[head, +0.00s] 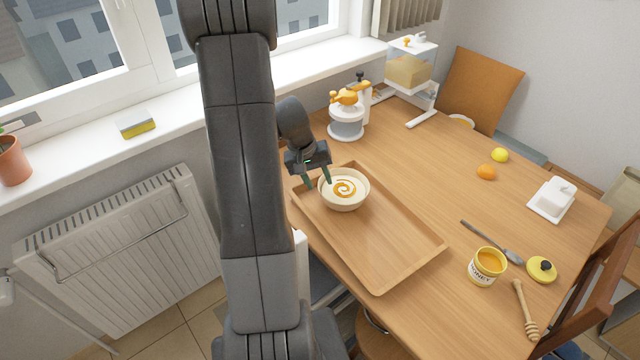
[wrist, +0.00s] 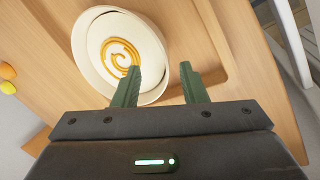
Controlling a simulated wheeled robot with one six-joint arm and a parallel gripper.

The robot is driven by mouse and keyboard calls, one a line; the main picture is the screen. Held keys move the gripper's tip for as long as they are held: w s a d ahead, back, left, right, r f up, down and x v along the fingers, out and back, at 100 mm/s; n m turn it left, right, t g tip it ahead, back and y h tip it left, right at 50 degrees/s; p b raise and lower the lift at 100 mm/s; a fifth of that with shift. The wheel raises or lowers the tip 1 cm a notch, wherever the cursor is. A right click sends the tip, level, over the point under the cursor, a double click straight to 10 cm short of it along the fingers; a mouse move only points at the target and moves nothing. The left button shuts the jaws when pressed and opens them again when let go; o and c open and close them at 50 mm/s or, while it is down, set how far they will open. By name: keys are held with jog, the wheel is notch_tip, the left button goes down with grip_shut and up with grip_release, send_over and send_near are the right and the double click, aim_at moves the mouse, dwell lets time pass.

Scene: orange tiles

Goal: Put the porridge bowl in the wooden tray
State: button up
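The porridge bowl (head: 344,198) is cream with an orange swirl on its white porridge. In the head view it appears upright inside the far end of the wooden tray (head: 410,270); its base contact is hidden. My gripper (head: 319,184) is at the bowl's left side with its fingers pointing down. In the wrist view my gripper (wrist: 160,72) is open, with a wide gap between the green fingers. One finger overlaps the bowl (wrist: 88,50) and the other is outside it, with the rim between them. I cannot tell whether either finger touches it.
A white and orange juicer (head: 346,125) stands behind the tray. An orange (head: 486,172) and a lemon (head: 500,155) are farther back. The tray's near part is empty.

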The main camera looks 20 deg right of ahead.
jog(key=v, duration=0.9)
jog(key=shift+r, duration=0.25)
